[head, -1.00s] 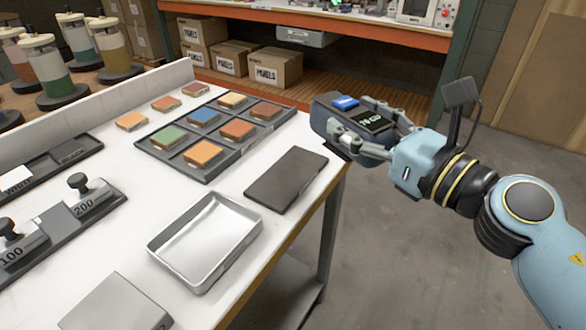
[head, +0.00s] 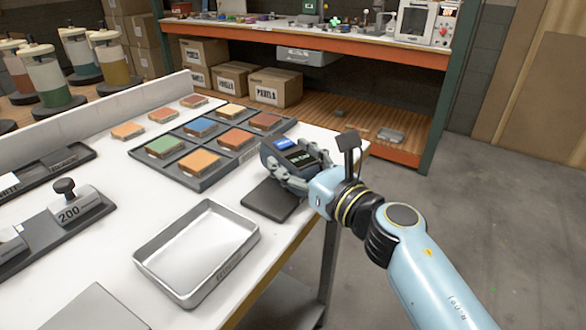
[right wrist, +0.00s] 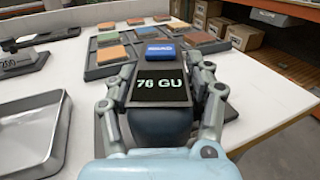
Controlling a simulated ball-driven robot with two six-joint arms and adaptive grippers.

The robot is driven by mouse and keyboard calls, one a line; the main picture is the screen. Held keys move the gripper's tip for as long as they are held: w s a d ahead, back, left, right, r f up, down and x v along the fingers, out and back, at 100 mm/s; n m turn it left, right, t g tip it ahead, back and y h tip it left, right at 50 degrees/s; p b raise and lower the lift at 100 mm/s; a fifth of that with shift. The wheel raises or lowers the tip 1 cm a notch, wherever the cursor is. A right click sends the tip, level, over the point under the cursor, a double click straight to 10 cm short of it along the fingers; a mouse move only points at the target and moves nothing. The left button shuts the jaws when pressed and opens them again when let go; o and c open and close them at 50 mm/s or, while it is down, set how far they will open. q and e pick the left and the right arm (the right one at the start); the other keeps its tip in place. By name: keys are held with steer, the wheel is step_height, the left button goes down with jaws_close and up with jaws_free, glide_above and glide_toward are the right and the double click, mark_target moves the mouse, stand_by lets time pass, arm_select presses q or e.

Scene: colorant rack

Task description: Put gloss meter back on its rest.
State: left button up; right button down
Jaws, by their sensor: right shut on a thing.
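The gloss meter (head: 289,152) is a dark box with a blue button and a lit display. In the right wrist view the gloss meter (right wrist: 160,85) reads "70 GU". My right gripper (head: 292,168) is shut on it, with a finger on each side. The rest appears to be the flat dark pad (head: 268,203) near the table's right edge. The meter is over the pad's far end and hides part of it; I cannot tell whether they touch. My left gripper is not in view.
A tray of coloured panels (head: 189,182) lies just left of the meter. A metal pan (head: 246,246) stands in front of the pad, and a 200 weight (head: 72,206) sits at left. The table's right edge (head: 300,243) is close to the pad.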

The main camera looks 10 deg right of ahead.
steer(key=shift+f, duration=0.1)
steer(key=shift+f, duration=0.15)
steer(key=shift+c, duration=2.1)
jaws_free()
